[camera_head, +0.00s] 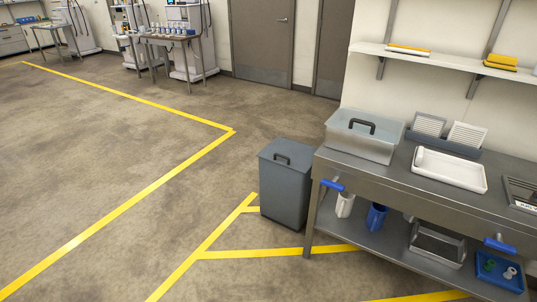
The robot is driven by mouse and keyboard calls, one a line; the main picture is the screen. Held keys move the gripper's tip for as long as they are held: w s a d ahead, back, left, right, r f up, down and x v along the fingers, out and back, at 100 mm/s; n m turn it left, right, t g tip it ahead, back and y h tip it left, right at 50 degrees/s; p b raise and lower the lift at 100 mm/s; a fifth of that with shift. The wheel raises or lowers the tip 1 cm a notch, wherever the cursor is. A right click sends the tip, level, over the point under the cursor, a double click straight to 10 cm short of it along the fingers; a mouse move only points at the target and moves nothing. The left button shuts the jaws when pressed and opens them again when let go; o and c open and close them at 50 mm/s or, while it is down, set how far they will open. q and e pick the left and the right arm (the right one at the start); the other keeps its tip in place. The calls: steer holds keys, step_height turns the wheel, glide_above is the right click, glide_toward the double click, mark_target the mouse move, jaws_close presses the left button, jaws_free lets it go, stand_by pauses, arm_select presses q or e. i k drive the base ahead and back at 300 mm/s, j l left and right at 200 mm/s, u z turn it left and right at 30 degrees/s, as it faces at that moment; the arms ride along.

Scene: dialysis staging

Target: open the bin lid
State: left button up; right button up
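A grey floor bin (284,192) stands upright at the left end of the steel bench. On the bench, just right of the bin, a translucent grey box (360,142) also has a closed lid with a black handle (362,124). Which of the two the task calls the bin is not marked; the floor bin looks like one. Neither of my grippers shows in the head view.
The steel bench (420,190) fills the right side, with a white tray (449,170) on top and blue-gripped handles (333,185) jutting from its front. Its lower shelf (370,240) holds cups and trays. Yellow-lined floor (130,170) left of the bin is clear.

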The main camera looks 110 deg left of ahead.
mark_target(294, 156)
steer(key=u, duration=3.4)
steer(key=i+j+z, duration=0.1)
steer(key=z, duration=0.3)
steer(key=i+j+z, duration=0.15)
steer(key=z, duration=0.2)
steer(key=j+z, duration=0.15)
steer(key=z, duration=0.25)
steer(key=i+j+z, duration=0.15)
steer(key=j, duration=0.15)
steer(key=i+j+z, duration=0.15)
steer(key=j, duration=0.2)
steer(key=j+z, duration=0.15)
steer(key=j, duration=0.15)
steer(key=i+j+z, duration=0.1)
steer(key=j, duration=0.65)
steer(key=i+j, duration=0.15)
steer(key=j, duration=0.6)
steer(key=i+j+z, duration=0.15)
steer(key=j, duration=0.6)
steer(key=k, duration=0.05)
